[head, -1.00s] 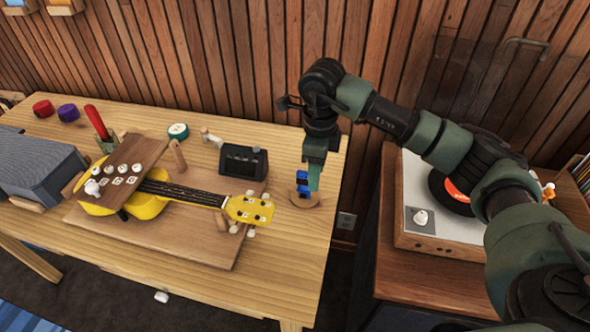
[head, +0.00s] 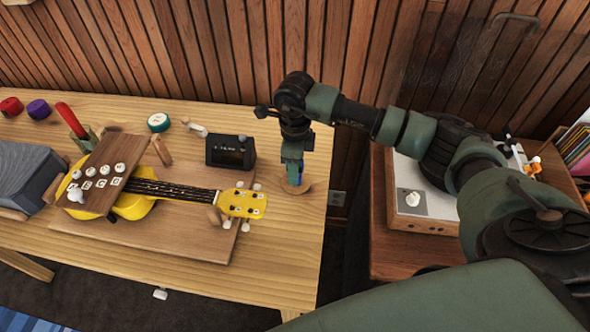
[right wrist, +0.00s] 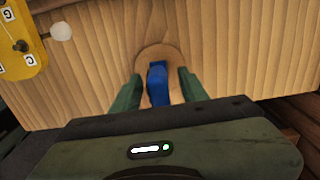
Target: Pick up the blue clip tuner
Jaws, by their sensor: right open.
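The blue clip tuner (right wrist: 158,82) stands on a small round wooden disc (right wrist: 145,61) near the right end of the table. In the head view the tuner (head: 294,176) is mostly hidden by my right gripper (head: 293,165). In the right wrist view the two green fingers of my right gripper (right wrist: 158,90) are apart, one on each side of the tuner, with gaps showing. My left gripper is not in view.
A yellow ukulele (head: 240,204) lies on a wooden board (head: 185,235) left of the tuner. A black box with a screen (head: 230,151) stands close by. The turntable cabinet (head: 400,258) is to the right, under my right arm.

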